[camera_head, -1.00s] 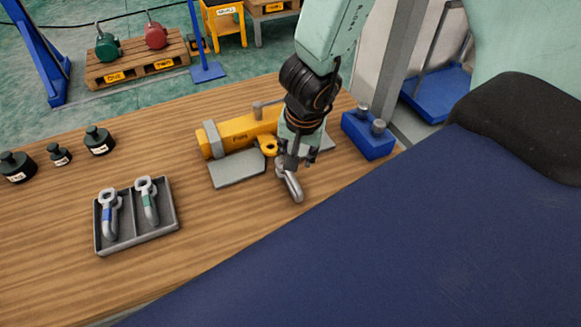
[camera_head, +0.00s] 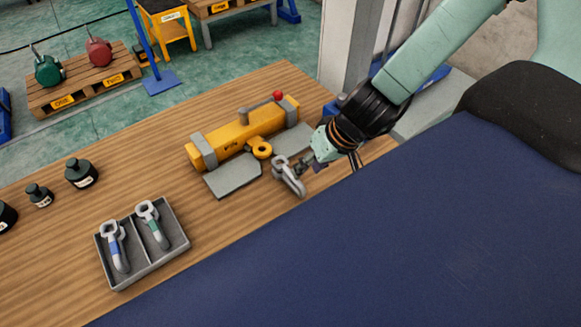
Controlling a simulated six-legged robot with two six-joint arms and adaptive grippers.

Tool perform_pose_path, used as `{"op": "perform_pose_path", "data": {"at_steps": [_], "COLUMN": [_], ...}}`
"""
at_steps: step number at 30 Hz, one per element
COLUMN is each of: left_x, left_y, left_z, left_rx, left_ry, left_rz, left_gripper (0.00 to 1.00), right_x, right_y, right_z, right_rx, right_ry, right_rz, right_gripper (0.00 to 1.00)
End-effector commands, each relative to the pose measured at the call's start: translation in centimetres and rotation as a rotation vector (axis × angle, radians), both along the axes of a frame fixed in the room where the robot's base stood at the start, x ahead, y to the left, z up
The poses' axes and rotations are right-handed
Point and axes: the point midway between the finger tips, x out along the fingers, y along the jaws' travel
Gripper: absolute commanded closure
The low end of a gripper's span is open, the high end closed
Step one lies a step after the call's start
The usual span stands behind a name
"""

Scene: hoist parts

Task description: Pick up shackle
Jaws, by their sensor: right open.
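A grey metal shackle (camera_head: 288,176) is at the near side of the yellow hoist part (camera_head: 242,134), just right of its yellow eye (camera_head: 261,148). I cannot tell whether it touches the eye. My right gripper (camera_head: 309,164) comes in from the right, is open, and has its fingers close to the shackle's right side. The fingertips are small and partly hidden, so contact is unclear. Two more shackles lie in a grey two-part tray (camera_head: 183,232): one with a blue band (camera_head: 115,247) in the left compartment, one with a green band (camera_head: 152,224) in the right. My left gripper is not in view.
Grey plates (camera_head: 233,178) lie by the yellow part. Several dark weights (camera_head: 82,174) stand at the left of the wooden table (camera_head: 215,250). Behind, a pallet (camera_head: 84,90) holds a green and a red object. The table between tray and yellow part is clear.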

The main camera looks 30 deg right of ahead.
Motion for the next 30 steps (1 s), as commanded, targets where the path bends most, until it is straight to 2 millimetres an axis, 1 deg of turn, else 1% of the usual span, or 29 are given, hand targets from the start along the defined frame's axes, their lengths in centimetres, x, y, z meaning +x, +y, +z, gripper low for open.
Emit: {"op": "perform_pose_path", "data": {"at_steps": [3,6,11,18,26,30], "left_x": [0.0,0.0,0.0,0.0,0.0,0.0], "left_y": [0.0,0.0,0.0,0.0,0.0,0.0], "left_z": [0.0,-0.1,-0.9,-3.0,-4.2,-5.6], "left_rx": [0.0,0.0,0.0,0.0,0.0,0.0], "left_ry": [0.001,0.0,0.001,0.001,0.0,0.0], "left_rz": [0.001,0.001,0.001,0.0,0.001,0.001], "left_gripper": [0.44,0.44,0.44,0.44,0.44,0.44], "right_x": [0.3,0.5,0.8,1.5,2.2,3.0], "right_y": [0.0,-0.1,-0.1,0.2,0.4,0.6], "right_z": [0.2,0.1,-0.5,-2.0,-2.7,-3.5], "right_rx": [-0.04,-0.058,-0.061,-0.061,-0.061,-0.062], "right_ry": [-0.043,-0.055,-0.057,-0.057,-0.056,-0.055], "right_rz": [0.103,0.144,0.153,0.153,0.15,0.151], "right_gripper": [0.6,0.6,0.6,0.6,0.6,0.6]}}
